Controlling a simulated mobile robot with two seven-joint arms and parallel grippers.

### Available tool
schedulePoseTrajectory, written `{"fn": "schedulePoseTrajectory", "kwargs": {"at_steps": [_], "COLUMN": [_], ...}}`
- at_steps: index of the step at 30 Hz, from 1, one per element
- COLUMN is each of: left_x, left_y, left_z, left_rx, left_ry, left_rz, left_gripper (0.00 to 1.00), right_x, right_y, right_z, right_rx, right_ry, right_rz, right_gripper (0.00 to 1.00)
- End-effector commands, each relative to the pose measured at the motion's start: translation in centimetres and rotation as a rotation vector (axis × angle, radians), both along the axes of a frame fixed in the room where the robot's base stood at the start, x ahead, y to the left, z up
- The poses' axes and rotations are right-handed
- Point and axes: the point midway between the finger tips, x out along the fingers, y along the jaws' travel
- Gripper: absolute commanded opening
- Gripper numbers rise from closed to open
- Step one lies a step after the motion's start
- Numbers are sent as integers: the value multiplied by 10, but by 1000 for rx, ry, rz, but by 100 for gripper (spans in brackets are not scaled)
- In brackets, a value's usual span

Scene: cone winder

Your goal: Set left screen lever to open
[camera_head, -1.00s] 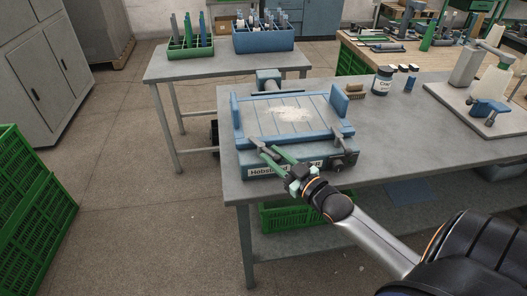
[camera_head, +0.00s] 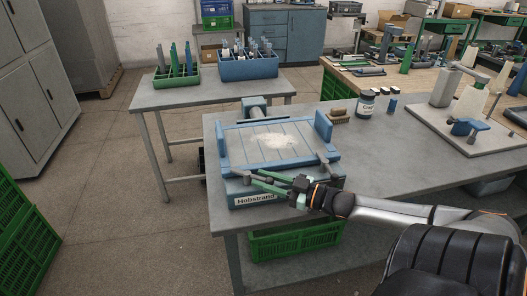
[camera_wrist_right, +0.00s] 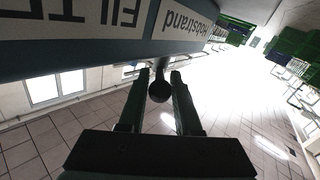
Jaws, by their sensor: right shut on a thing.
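The blue screen machine (camera_head: 265,136) with a "Hobstrand" label stands at the near left of the grey table. Its left screen lever (camera_head: 236,171) is a small grey piece at the front left corner, mostly hidden by my fingers. My right gripper (camera_head: 254,178) reaches in from the right, its green fingers along the machine's front. The right lever (camera_head: 322,159) is at the front right corner. My left gripper is not in view.
A brush (camera_head: 339,116) and a labelled jar (camera_head: 366,103) stand behind the machine to the right. A blue tool on a pale board (camera_head: 440,118) is farther right. A green crate (camera_head: 295,240) sits below the table. The tabletop right of the machine is clear.

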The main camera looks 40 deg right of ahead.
Motion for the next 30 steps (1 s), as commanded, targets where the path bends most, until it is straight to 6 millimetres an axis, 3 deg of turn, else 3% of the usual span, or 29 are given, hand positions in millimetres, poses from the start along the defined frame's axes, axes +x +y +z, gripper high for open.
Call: {"fn": "schedulePoseTrajectory", "kwargs": {"at_steps": [14,15,22,30], "left_x": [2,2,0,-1], "left_y": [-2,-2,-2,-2], "left_z": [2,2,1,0], "left_rx": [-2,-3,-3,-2], "left_ry": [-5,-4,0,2], "left_rz": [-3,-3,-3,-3], "left_gripper": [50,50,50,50], "right_x": [1,1,1,0], "right_y": [0,0,0,-1], "right_z": [3,3,1,1], "right_rx": [0,0,0,0], "right_ry": [-7,-7,-4,-1], "right_rz": [14,14,13,11], "right_gripper": [0,35,61,62]}}
